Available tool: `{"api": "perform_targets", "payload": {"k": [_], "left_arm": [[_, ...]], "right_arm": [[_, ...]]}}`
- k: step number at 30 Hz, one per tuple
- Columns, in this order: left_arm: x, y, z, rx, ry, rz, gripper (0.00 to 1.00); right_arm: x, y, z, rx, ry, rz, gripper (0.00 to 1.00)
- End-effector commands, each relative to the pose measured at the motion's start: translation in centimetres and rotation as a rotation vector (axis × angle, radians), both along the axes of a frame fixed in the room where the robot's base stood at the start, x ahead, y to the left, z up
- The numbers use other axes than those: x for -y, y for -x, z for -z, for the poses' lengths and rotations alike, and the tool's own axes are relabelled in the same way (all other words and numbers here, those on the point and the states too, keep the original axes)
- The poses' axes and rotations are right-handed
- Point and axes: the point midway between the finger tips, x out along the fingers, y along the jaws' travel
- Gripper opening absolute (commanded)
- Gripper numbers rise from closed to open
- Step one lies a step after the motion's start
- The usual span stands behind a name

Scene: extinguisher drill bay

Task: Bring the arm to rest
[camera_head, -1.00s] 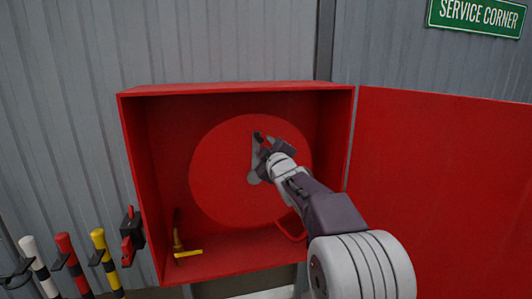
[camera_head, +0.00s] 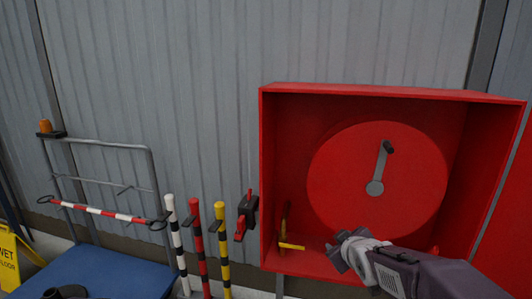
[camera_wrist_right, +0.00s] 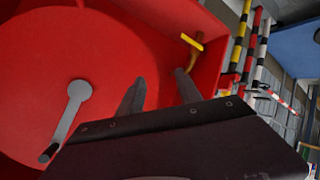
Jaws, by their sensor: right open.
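My right gripper (camera_head: 350,250) is open and empty in the head view, in front of the lower part of the red cabinet (camera_head: 393,93). Its two dark fingers (camera_wrist_right: 160,90) stand apart in the wrist view with nothing between them. The red hose reel disc (camera_head: 335,180) carries a grey crank (camera_head: 380,168) with a dark grip (camera_head: 388,147) pointing up. The crank (camera_wrist_right: 72,112) also shows in the wrist view, clear of the fingers. My left gripper cannot be made out.
A yellow-handled tool (camera_head: 291,246) stands inside the cabinet at left. A red-levered device (camera_head: 246,215) is left of it, beside striped posts (camera_head: 222,250). A blue platform cart (camera_head: 110,275) and yellow wet-floor sign (camera_head: 10,262) are farther left. A dark shape lies at the lower left edge.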

Motion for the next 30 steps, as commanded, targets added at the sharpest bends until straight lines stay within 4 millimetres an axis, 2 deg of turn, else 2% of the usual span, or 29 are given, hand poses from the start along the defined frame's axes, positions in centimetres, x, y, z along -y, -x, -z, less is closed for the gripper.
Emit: {"api": "perform_targets", "payload": {"k": [1, 3, 6, 9, 14, 15, 16, 24, 27, 30], "left_arm": [[0.0, 0.0, 0.0, 0.0, 0.0, 0.0, 0.36], [0.0, 0.0, 0.0, 0.0, 0.0, 0.0, 0.36], [0.0, 0.0, 0.0, 0.0, 0.0, 0.0, 0.36], [0.0, 0.0, 0.0, 0.0, 0.0, 0.0, 0.36], [0.0, 0.0, 0.0, 0.0, 0.0, 0.0, 0.36], [0.0, 0.0, -1.0, -0.001, 0.0, 0.0, 0.36], [0.0, 0.1, -3.2, -0.002, 0.0, 0.0, 0.36], [0.0, 0.0, -12.5, 0.001, 0.0, 0.0, 0.36], [0.0, 0.0, -15.1, 0.0, 0.0, 0.0, 0.36], [0.0, 0.0, -16.4, 0.0, 0.0, 0.0, 0.36]], "right_arm": [[-1.0, 2.5, 3.3, -0.105, -0.05, 0.023, 0.41], [-1.9, 6.3, 7.6, -0.254, -0.119, 0.075, 0.41], [-2.6, 11.6, 12.0, -0.436, -0.195, 0.161, 0.41], [-2.8, 16.6, 15.2, -0.593, -0.257, 0.263, 0.41], [-3.1, 24.4, 18.4, -0.832, -0.355, 0.474, 0.41], [-3.2, 25.3, 17.3, -0.865, -0.39, 0.55, 0.41], [-3.2, 25.0, 15.1, -0.857, -0.387, 0.541, 0.41], [-3.2, 24.9, 5.9, -0.853, -0.384, 0.533, 0.41], [-3.2, 24.8, 3.2, -0.852, -0.383, 0.532, 0.41], [-3.2, 24.8, 1.9, -0.852, -0.383, 0.532, 0.41]]}}
